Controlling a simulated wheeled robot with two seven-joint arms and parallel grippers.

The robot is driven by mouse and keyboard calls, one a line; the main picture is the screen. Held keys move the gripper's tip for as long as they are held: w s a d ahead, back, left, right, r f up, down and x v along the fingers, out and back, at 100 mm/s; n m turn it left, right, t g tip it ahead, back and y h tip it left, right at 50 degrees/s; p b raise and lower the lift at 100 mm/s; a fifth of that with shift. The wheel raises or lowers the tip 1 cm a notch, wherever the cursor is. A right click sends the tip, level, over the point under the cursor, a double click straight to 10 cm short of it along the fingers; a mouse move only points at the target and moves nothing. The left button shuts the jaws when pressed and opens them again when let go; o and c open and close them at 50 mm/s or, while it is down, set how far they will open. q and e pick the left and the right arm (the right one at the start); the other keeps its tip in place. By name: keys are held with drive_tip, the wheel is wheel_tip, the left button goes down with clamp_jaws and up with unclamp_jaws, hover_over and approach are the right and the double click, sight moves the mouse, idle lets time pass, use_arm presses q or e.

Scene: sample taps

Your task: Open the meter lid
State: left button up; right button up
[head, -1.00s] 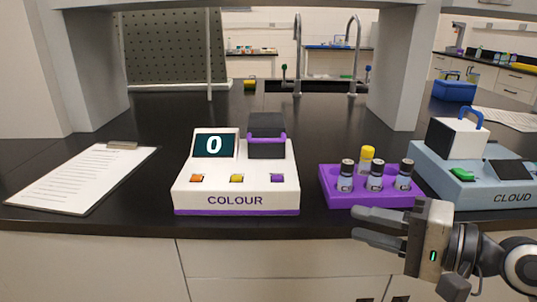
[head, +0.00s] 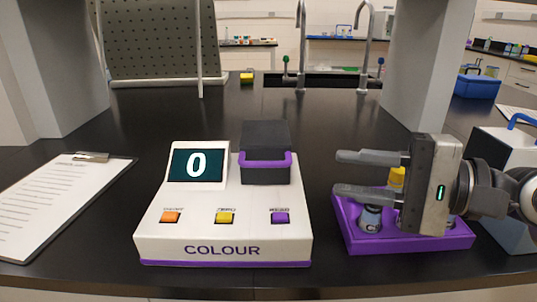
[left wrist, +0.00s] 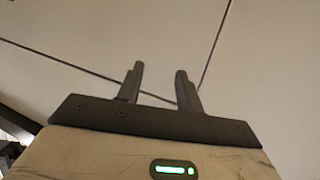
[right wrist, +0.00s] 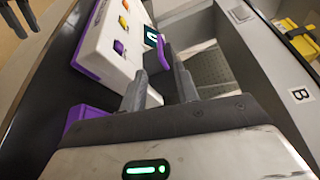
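The white COLOUR meter (head: 222,225) stands on the black bench, its screen (head: 197,165) showing 0. Its lid (head: 266,150) is a dark box with a purple handle (head: 266,160) along the front, and it is shut. My right gripper (head: 352,174) is open and empty, right of the meter and apart from it, fingers pointing left towards the lid. In the right wrist view the fingers (right wrist: 158,82) are apart, with the purple handle (right wrist: 163,54) beyond them. My left gripper (left wrist: 159,78) is open and empty, facing pale cabinet fronts; it is out of the head view.
A purple rack (head: 351,228) with vials, one yellow-capped (head: 397,176), stands right of the meter, partly hidden behind my right gripper. The CLOUD meter (head: 505,150) is at the far right. A clipboard (head: 62,200) lies left.

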sight(275, 164)
drive_tip(key=p+x, duration=0.1)
drive_tip(key=x, duration=1.1)
clamp_jaws()
